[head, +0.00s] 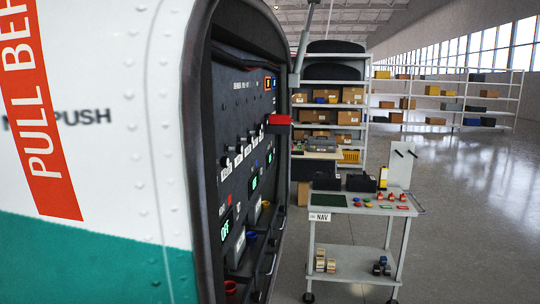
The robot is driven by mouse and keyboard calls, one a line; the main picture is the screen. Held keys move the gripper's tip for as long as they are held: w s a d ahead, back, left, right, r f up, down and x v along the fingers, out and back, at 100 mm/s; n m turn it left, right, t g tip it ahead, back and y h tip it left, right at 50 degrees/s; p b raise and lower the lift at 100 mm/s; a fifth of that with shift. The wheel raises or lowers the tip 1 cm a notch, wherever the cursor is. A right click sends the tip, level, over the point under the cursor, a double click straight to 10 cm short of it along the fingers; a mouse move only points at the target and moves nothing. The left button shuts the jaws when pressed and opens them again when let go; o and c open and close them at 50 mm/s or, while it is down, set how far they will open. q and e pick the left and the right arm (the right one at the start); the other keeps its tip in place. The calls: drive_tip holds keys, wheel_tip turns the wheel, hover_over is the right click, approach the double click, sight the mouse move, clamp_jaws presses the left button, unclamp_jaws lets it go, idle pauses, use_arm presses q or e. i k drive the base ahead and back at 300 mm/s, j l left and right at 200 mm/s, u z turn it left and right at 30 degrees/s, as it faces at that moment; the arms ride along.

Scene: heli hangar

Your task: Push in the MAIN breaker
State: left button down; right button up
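An open hatch (204,200) in the helicopter's side shows a dark control panel (232,100) at a steep angle. A row of black knobs or breakers with white tags (238,150) crosses the panel's middle. The tags are too small to read, so I cannot tell which one is MAIN. Green displays (225,230) glow lower down, one reading OFF. Neither of my grippers is in view.
The white and teal fuselage (120,150) fills the left. A cart (345,203) marked NAV, with small coloured parts on top, stands right of the hatch. Shelves with boxes (325,115) stand behind. The floor (480,220) on the right is clear.

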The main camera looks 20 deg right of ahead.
sight(224, 161)
drive_tip(key=i+l+u, duration=0.15)
drive_tip(key=l, duration=0.6)
drive_tip(key=l+u, duration=0.15)
drive_tip(key=l, duration=0.6)
drive_tip(key=i+l+u, duration=0.1)
drive_tip(key=l, duration=0.25)
drive_tip(key=i, duration=0.1)
